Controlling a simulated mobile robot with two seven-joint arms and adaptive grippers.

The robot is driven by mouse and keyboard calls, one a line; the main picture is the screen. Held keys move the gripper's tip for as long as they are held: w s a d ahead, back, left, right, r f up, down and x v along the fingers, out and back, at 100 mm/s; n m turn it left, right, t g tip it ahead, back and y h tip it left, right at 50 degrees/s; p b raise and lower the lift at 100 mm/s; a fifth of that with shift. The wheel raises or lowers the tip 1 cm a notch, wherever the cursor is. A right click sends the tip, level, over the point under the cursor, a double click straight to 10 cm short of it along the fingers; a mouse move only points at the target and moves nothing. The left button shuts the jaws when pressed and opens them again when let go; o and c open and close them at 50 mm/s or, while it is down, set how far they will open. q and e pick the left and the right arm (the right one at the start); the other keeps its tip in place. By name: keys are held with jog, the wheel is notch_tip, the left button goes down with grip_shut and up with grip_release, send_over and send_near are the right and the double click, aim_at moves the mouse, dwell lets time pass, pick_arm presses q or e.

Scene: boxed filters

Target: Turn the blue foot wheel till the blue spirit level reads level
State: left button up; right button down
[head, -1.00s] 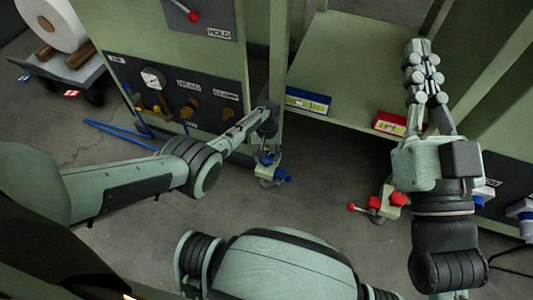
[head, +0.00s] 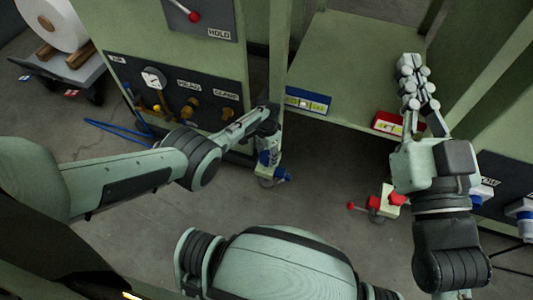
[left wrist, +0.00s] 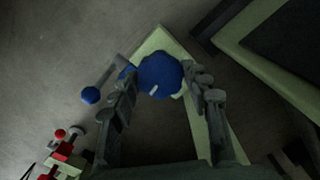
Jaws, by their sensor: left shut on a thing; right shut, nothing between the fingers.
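The blue foot wheel (left wrist: 160,75), round with a white mark, sits between the fingers of my left gripper (left wrist: 160,98) in the left wrist view. In the head view my left gripper (head: 267,150) reaches down over the foot and is shut on the wheel, which is mostly hidden there. A blue lever knob (left wrist: 90,95) sticks out beside the wheel. The blue spirit level (head: 307,101) lies on the green shelf's front edge; its yellowish vial shows, but the bubble is too small to read. My right gripper (head: 410,64) is shut and empty above the shelf's right side.
A red spirit level (head: 388,124) lies at the shelf's right end, with a red-wheeled foot (head: 386,203) on the floor below. A dark panel (head: 175,95) with a gauge and brass knobs is at left. Blue rods (head: 115,131) lie on the floor. Clear floor lies between the feet.

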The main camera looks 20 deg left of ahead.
aim_at(267, 156)
pick_arm(q)
jog(key=shift+m, duration=2)
jog(key=o, duration=1.2)
jog(key=shift+c, duration=0.2)
jog(key=shift+w+r, duration=0.1)
jog(key=shift+r, duration=0.4)
notch_tip(267, 156, up, 11)
